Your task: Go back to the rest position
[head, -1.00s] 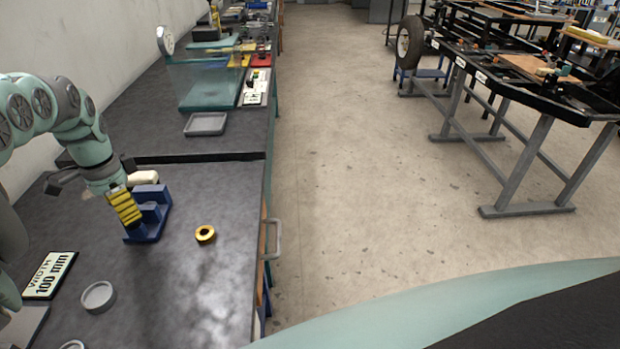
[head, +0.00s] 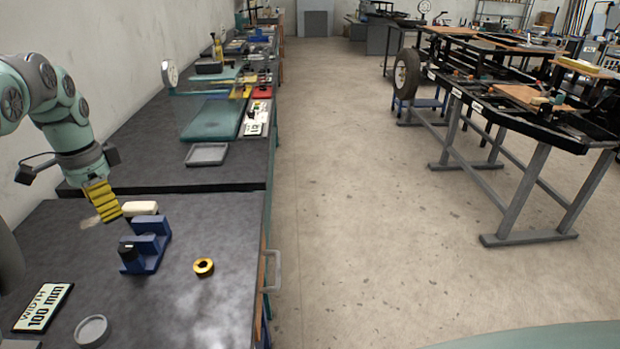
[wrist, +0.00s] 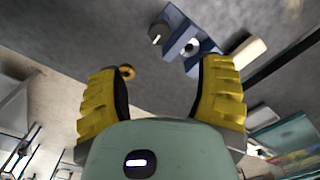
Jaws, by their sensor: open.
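My gripper (head: 103,200) has yellow ridged fingers and hangs above the left workbench, left of a blue stepped fixture (head: 148,245). In the wrist view my gripper (wrist: 163,95) is open, with nothing between its fingers. The blue fixture (wrist: 188,38) shows beyond the fingertips, apart from them. A small black cylinder (head: 128,252) stands at the fixture's near left end and also shows in the wrist view (wrist: 158,34).
A cream block (head: 140,208) sits behind the fixture, and a brass ring (head: 204,267) lies to its right. A round grey dish (head: 92,331) and a "WIDTH 100 mm" sign (head: 43,307) are nearer. A grey tray (head: 207,154) lies farther back. The floor aisle (head: 350,200) is clear.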

